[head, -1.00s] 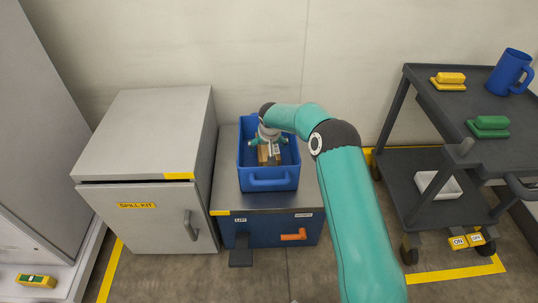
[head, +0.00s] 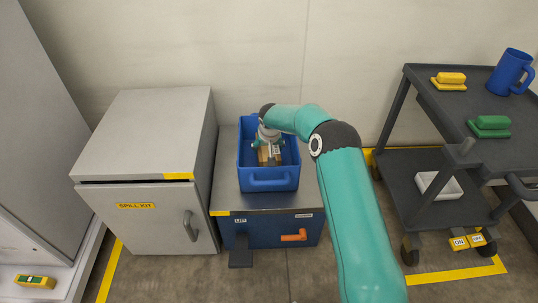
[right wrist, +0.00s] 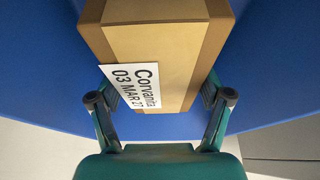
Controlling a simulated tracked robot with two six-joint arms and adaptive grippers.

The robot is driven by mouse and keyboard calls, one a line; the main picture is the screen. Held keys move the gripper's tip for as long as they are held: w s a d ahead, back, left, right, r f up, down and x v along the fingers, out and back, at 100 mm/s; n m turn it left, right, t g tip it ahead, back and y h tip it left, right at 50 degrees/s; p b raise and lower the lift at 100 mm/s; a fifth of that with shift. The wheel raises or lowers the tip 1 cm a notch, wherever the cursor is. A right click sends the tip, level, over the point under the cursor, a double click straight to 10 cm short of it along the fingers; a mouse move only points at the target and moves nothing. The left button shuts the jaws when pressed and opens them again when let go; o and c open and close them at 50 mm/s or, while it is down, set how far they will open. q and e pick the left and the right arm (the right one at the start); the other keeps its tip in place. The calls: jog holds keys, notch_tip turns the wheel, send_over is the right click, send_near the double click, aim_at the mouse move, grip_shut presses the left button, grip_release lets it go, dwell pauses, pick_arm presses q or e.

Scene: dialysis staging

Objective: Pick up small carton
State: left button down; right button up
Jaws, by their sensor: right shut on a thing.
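The small carton (right wrist: 155,55) is brown cardboard with a white label reading "Corvanita 03 MAR 27". In the head view the carton (head: 264,155) is inside a blue bin (head: 270,184), partly hidden under my right gripper (head: 268,149). In the right wrist view my right gripper (right wrist: 163,97) has one finger on each side of the carton, shut on it. I cannot tell whether the carton touches the bin floor. My left gripper is not in view.
The bin stands on a low blue cabinet (head: 268,228) with an orange handle. A grey spill kit cabinet (head: 145,215) stands left of it. On the right is a dark cart (head: 435,110) with a blue mug (head: 510,71), a green block (head: 490,126) and a white tray (head: 440,186).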

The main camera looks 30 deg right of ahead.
jog(key=shift+c, duration=1.1)
jog(key=shift+r, duration=0.1)
